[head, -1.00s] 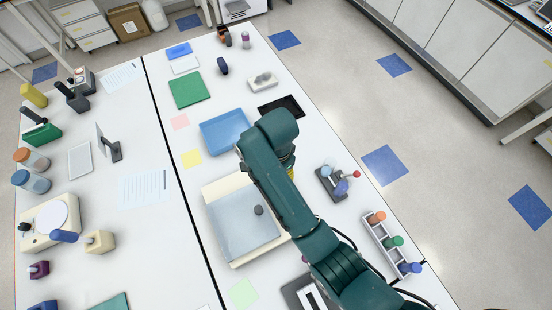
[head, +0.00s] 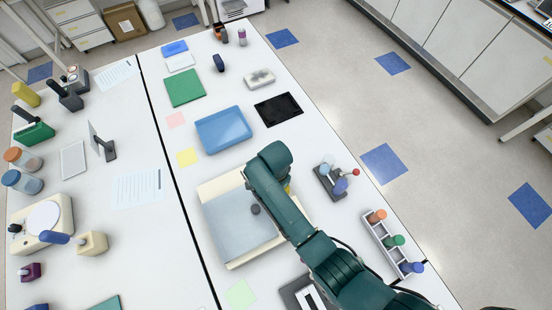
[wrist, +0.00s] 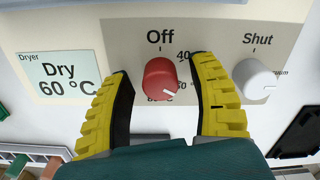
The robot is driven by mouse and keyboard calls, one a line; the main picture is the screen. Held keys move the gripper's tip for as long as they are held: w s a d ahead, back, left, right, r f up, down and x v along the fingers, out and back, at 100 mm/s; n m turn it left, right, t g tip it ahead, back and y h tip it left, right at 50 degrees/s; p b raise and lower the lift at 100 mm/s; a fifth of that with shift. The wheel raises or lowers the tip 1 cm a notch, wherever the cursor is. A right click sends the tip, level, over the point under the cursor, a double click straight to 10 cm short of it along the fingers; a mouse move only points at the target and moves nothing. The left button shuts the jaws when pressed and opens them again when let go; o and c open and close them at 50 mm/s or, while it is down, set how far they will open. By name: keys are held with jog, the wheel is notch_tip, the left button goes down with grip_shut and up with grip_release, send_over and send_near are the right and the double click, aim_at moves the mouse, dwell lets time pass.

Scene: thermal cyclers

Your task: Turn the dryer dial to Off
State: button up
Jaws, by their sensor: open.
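The dryer (head: 208,190) is a cream box with a grey see-through lid on the table in the head view. In the wrist view its front panel (wrist: 120,28) fills the upper part, with a "Dry 60 °C" display (wrist: 62,80). The red dial (wrist: 158,82) sits below the printed "Off" (wrist: 160,37); its white mark points to the lower right, away from "Off". My gripper (wrist: 160,68) is open, with a yellow ribbed finger on either side of the dial and gaps to both. In the head view my arm hides most of the gripper and the dial.
A white knob (wrist: 254,80) under "Shut" is just right of my right finger. In the head view, a blue tray (head: 223,130) and a black tray (head: 279,109) lie beyond the dryer. A rack of coloured-cap tubes (head: 385,242) and a dark stand (head: 328,182) are to the right.

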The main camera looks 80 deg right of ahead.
grip_shut()
jog(key=n+p, duration=0.2)
jog(key=n, duration=0.1)
jog(key=shift+r, duration=0.15)
jog(key=n+p, duration=0.1)
jog(key=n, duration=0.1)
jog(key=shift+n+p, duration=0.3)
jog(key=n+p, duration=0.2)
jog(key=n, duration=0.4)
jog(key=n+p, duration=0.1)
jog(key=n, duration=0.5)
jog(key=shift+n, duration=0.3)
jog(key=n+p, duration=0.1)
jog(key=n, duration=0.4)
jog(key=shift+n, duration=0.3)
